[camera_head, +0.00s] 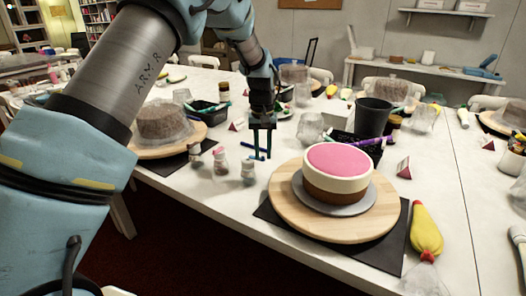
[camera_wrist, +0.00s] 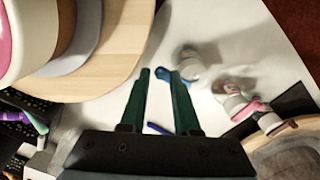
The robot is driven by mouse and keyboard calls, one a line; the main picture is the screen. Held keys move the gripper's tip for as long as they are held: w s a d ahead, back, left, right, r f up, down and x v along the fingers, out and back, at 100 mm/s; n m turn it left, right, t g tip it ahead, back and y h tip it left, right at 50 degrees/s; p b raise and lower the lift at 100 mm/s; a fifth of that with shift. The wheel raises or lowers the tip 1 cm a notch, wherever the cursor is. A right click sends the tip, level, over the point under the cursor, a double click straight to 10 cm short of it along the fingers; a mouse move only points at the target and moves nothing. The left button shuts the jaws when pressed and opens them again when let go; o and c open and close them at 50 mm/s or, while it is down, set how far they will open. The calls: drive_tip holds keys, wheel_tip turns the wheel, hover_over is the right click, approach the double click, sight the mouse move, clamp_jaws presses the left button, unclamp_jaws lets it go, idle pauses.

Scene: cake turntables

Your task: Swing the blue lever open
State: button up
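My gripper (camera_head: 262,156) has two dark green fingers and hangs over the white table, left of the pink-topped cake. No part is clearly a blue lever; a blue object (camera_head: 483,72) on the back shelf is too small to make out. The cake (camera_head: 338,175) sits on a round wooden turntable (camera_head: 290,215), which also shows in the wrist view (camera_wrist: 120,60).
Small bottles (camera_head: 220,165) stand close left of my gripper. A covered cake (camera_head: 165,122) is further left. A black cup (camera_head: 373,118) and a dark basket are behind the pink cake. A yellow piping bag (camera_head: 425,232) lies at right.

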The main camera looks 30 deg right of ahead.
drive_tip(key=shift+o, duration=0.8)
wheel_tip(320, 180, up, 11)
drive_tip(key=b, duration=0.2)
drive_tip(key=shift+a+f, duration=0.1)
